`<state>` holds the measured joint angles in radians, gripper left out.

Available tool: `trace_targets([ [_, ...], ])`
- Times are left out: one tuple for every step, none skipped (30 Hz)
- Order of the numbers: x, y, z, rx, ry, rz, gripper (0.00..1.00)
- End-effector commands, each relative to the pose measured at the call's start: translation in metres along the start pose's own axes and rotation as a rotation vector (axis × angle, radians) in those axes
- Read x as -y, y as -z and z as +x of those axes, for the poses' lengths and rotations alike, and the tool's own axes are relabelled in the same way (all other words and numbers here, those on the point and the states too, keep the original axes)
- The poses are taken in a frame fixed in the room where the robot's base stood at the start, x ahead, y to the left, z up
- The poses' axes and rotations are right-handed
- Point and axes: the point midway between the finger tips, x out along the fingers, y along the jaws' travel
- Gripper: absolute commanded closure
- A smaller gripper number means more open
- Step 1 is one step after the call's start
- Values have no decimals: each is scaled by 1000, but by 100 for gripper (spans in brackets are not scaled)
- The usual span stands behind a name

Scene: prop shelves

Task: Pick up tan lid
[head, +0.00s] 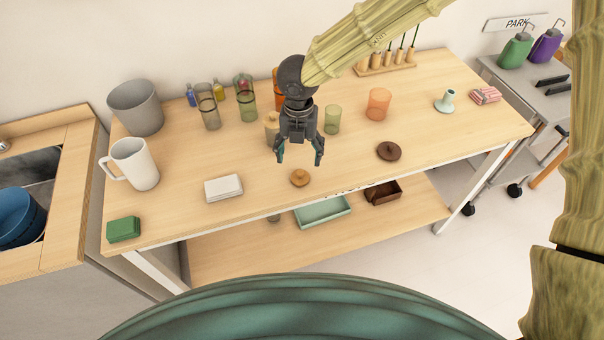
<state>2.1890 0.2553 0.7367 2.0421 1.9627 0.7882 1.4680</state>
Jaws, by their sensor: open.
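The tan lid (300,178) is a small round disc with a knob, lying on the wooden table near its front edge. My gripper (299,163) is open and empty, its fingers pointing down. In the picture its fingertips show just above the lid. I cannot tell the exact height between them. A tan jar (271,127) stands partly hidden behind my gripper.
A dark brown lid (389,151) lies to the right and a white box (223,188) to the left. Green glasses (245,98) and an orange cup (378,104) stand farther back. A shelf below holds a green tray (322,212).

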Motion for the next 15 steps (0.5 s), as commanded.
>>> trace_targets([
  [0,1,7,-2,2,-2,28],
  [-1,0,12,-1,2,-2,28],
  [-1,1,17,-1,2,-3,28],
  [-1,1,20,-2,2,-3,28],
  [-1,1,23,-1,1,-3,28],
  [0,1,26,-1,1,-3,28],
  [0,0,28,0,1,-3,28],
  [0,0,29,0,2,-3,28],
  [1,1,32,0,2,-3,28],
  [1,1,34,-1,2,-2,28],
  [1,2,36,-1,1,-2,28],
  [2,2,41,-2,2,-3,28],
  [3,3,46,-2,3,-3,28],
  [3,3,50,-2,3,-3,28],
  [4,3,55,-1,2,-2,28],
])
